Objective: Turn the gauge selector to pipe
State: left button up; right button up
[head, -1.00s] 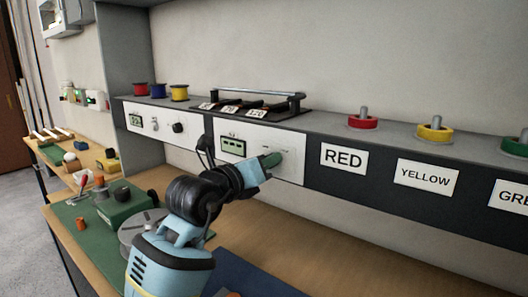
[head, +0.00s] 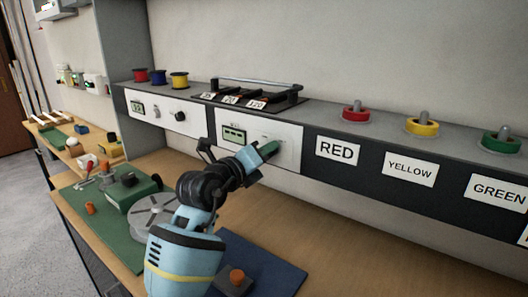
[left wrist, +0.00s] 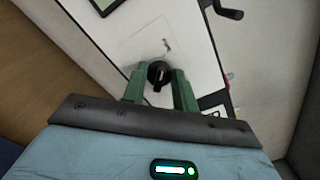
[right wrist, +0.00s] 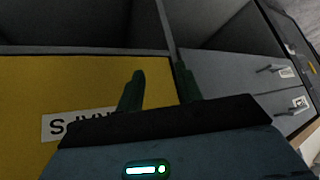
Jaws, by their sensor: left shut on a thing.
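The gauge selector is a black round knob (left wrist: 159,73) with a pale pointer line, on a white panel (left wrist: 130,50). My left gripper (left wrist: 160,88) has its green fingers shut on the knob, one on each side. In the head view my left gripper (head: 267,150) is at the right part of the white panel (head: 287,131), beside a small green display (head: 234,134), and hides the knob. The panel's small markings are too blurred to read. My right gripper (right wrist: 162,82) is open and empty, before a yellow surface (right wrist: 80,85).
Another white panel (head: 150,117) with a black knob (head: 180,116) is to the left. Spools and a handled black unit (head: 250,97) stand on the shelf above. Red, yellow and green rings sit to the right. The bench (head: 310,215) below holds a green mat (head: 90,215).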

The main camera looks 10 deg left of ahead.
pick_arm(q)
jog(key=o, duration=0.9)
jog(key=shift+o, duration=0.2)
jog(key=v, duration=0.8)
pick_arm(e)
jog(key=shift+w+r, duration=0.1)
jog(key=shift+w, duration=0.15)
